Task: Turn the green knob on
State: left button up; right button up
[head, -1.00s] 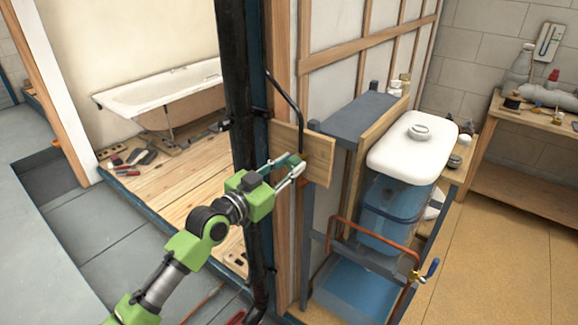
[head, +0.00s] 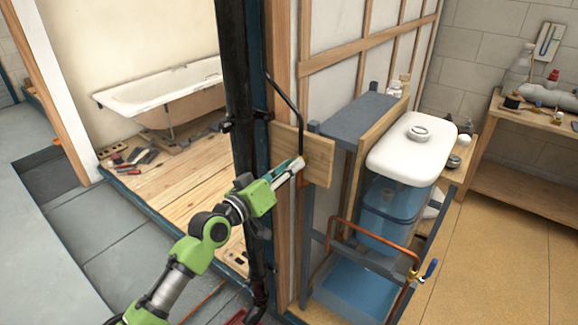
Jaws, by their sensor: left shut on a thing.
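My left gripper (head: 291,168) comes in from the lower left and reaches the small wooden board (head: 318,158) on the wall post. Its fingers are shut at the lower end of the thin black pipe (head: 298,118), where the green knob was seen. The knob itself is now hidden by the fingers, so its angle cannot be told. My right gripper is not in view.
A thick black vertical pipe (head: 240,80) stands close beside my left gripper. To the right are a white-lidded tank (head: 412,150), a copper pipe (head: 375,250) and a blue-handled valve (head: 430,270). A bathtub (head: 165,92) stands behind.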

pick_arm(q)
jog(key=shift+n+p, duration=1.35)
jog(key=shift+n, duration=3.75)
jog(key=shift+f, duration=0.1)
jog(key=o, duration=1.1)
jog(key=shift+a, duration=0.1)
jog(key=v, duration=1.2)
